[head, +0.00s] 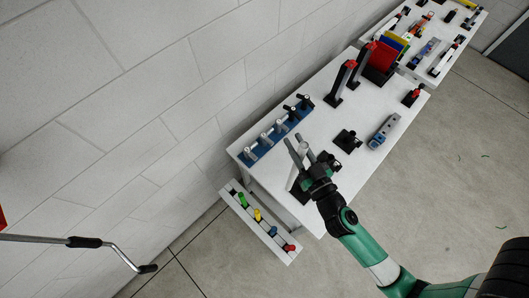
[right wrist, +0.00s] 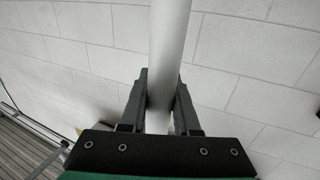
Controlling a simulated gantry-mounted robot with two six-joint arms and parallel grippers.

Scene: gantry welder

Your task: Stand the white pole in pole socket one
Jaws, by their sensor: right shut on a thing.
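My right gripper (head: 303,155) is shut on the white pole, above the near end of the white table. The pole (right wrist: 170,40) stands between the two dark fingers in the right wrist view and runs out of the top of the picture. In the head view the pole is seen nearly end-on and mostly lost among the fingers. A black square block (head: 348,140) stands on the table right of the gripper. Another black base (head: 299,190) shows partly under the gripper at the table's edge. I cannot tell which is pole socket one. My left gripper is not in view.
A blue rack (head: 275,135) with several grey pieces lies along the table's wall side. Two tall black-and-red posts (head: 342,82) and red, blue and yellow panels (head: 381,57) stand farther back. A grey-blue tool (head: 384,131) lies right. A low tray (head: 258,225) holds coloured pieces.

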